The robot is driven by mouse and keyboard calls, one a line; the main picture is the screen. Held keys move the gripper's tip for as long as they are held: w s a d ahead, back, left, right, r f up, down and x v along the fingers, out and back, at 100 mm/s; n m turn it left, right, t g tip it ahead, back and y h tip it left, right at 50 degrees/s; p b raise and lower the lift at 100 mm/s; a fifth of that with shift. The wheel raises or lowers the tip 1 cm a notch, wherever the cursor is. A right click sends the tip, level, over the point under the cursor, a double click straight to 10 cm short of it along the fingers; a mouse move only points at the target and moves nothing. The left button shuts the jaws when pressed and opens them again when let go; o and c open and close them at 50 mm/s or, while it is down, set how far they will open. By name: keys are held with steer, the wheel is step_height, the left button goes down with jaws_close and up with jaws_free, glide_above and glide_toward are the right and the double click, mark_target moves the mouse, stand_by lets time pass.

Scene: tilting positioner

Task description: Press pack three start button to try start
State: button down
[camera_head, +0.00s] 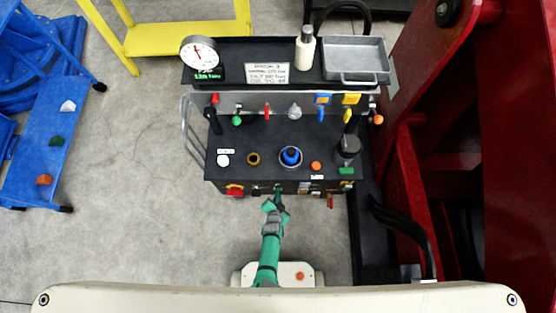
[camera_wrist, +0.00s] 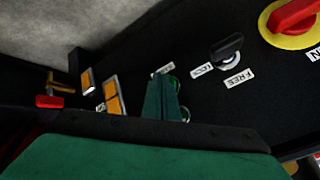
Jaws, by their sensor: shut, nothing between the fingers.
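The power pack (camera_head: 232,170) is a dark cart with a sloping top and a front control panel. Which button is the start button is not readable.
A black selector (camera_wrist: 228,48) with white labels and a red knob on yellow (camera_wrist: 293,18) are on the panel. Amber switches (camera_wrist: 114,95) and a red-handled valve (camera_wrist: 50,101) lie on the other side.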

steer(key=shift+w, duration=0.25)
stand_by(0.4)
steer(key=shift+s, duration=0.9)
steer(key=shift+s, duration=2.5)
